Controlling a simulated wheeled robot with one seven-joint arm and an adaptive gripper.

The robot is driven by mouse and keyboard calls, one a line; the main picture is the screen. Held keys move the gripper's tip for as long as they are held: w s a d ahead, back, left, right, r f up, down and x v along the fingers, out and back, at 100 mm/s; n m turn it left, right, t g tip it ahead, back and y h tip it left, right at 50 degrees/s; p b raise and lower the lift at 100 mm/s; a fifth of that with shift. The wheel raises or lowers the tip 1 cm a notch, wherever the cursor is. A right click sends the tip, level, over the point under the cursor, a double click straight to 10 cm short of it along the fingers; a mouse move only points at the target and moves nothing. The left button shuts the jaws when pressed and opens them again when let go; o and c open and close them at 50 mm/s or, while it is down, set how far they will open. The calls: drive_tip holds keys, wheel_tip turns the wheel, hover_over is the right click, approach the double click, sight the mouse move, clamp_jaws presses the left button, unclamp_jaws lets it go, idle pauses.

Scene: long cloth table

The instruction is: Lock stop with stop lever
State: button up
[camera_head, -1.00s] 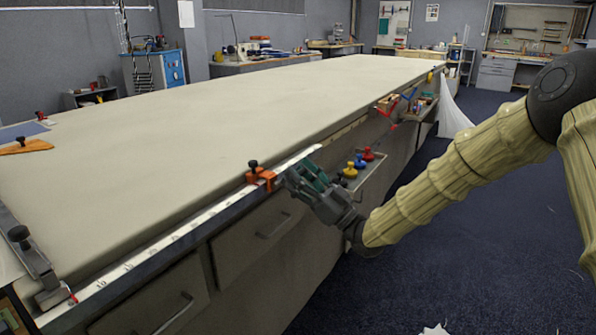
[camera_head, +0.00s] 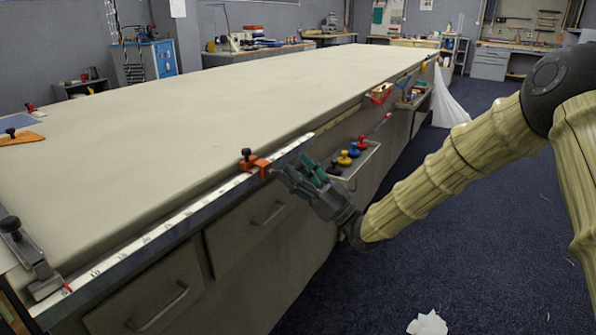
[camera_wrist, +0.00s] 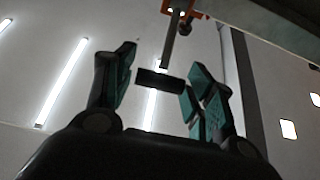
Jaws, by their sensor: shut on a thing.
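The orange stop (camera_head: 257,165) with a black knob sits on the ruler rail (camera_head: 170,228) at the table's near edge. It shows at the top of the wrist view (camera_wrist: 174,6). The stop lever, a flat metal bar (camera_wrist: 170,50) with a dark crosspiece (camera_wrist: 160,82), extends from the stop down between my fingers. My gripper (camera_head: 288,174), with green finger pads, is just right of and below the stop.
A small side tray (camera_head: 362,163) with red, blue and yellow knobbed pieces hangs right of my gripper. Drawers with handles (camera_head: 165,312) lie below the rail. A dark end clamp (camera_head: 30,258) is at the rail's near left end. The cloth tabletop (camera_head: 200,120) is mostly clear.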

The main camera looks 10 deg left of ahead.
drive_tip(key=o, duration=1.5)
drive_tip(key=shift+f, duration=0.2)
drive_tip(key=shift+r, duration=0.1)
drive_tip(key=v, duration=1.2)
drive_tip(key=shift+w, duration=0.1)
